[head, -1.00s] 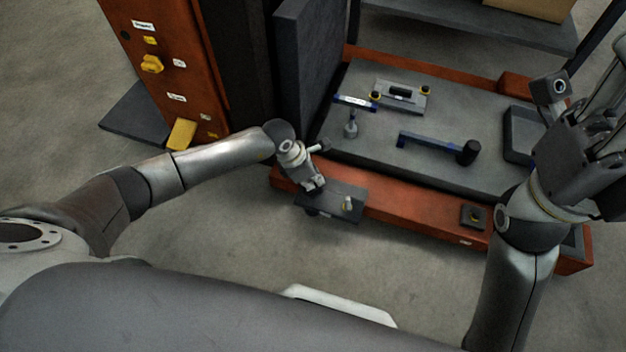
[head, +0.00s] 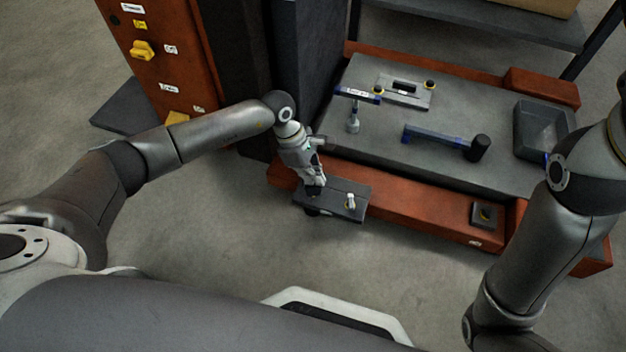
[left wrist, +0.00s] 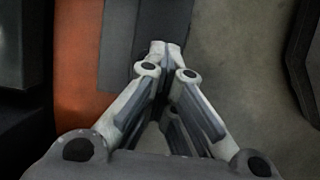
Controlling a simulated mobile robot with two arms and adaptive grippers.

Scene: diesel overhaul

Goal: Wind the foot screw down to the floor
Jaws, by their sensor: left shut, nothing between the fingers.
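A dark bracket plate (head: 345,196) sticks out from the front of the orange beam (head: 420,212), with a small pale peg (head: 350,201) standing on it. A dark round part (head: 313,211) shows below the plate's front left edge; I cannot tell whether it is the foot screw. My left gripper (head: 314,188) points down at the plate's left part, left of the peg. In the left wrist view its fingers (left wrist: 160,48) are closed together and empty, with the dark plate (left wrist: 118,45) behind them. Whether the tips touch anything is unclear. My right gripper is out of view.
An orange cabinet (head: 175,75) stands left. The floor in front is clear.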

